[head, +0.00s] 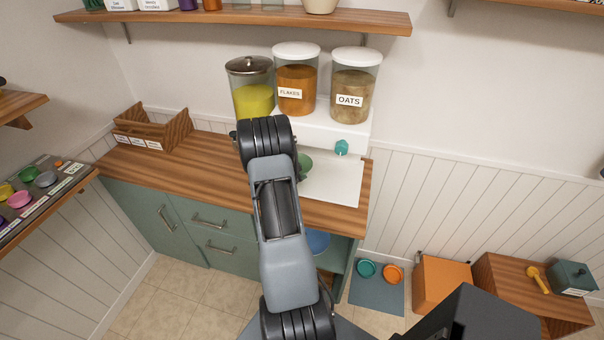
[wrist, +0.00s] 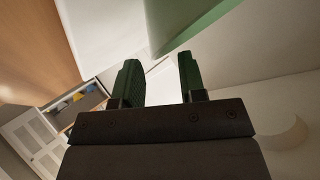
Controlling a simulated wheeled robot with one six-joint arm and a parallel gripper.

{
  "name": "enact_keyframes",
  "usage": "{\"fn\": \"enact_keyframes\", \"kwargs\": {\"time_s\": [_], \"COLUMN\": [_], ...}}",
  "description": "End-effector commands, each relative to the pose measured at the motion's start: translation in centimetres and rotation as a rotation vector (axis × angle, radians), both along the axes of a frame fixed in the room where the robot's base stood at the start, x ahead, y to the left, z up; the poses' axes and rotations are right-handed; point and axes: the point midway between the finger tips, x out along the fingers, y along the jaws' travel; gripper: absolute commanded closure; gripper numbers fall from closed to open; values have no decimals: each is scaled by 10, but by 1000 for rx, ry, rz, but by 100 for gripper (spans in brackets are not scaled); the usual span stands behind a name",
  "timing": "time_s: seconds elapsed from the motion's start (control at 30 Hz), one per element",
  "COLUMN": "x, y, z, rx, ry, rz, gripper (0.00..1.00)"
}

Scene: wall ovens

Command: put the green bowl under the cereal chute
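The green bowl (head: 305,164) shows only in part in the head view. It sticks out to the right of my arm, by the left part of the white tray under the cereal dispensers, and my arm hides the rest. A green surface (wrist: 195,25), likely the bowl, fills part of the top of the wrist view, just beyond my fingertips. My gripper (wrist: 158,74) has its two fingers apart, with nothing visible held between them. It is hidden behind my arm in the head view. The chute is hard to make out; a teal knob (head: 341,147) sits on the dispenser front.
Jars of yellow cereal (head: 254,100), flakes (head: 296,75) and oats (head: 352,82) stand on the white dispenser (head: 325,127). A wooden box (head: 153,129) is at the counter's left. A blue bowl (head: 318,242) sits below the counter. A wooden shelf (head: 235,17) hangs above.

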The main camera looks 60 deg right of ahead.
Motion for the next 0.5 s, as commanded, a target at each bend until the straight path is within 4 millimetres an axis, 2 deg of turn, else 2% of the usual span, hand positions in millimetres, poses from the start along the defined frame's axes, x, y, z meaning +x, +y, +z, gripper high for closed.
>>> {"fn": "enact_keyframes", "kwargs": {"time_s": [0.2,0.5], "x": [8,14], "y": [36,71], "z": [25,50], "rx": [-2,-2], "ry": [-2,1], "rz": [3,1], "gripper": [62,62]}}
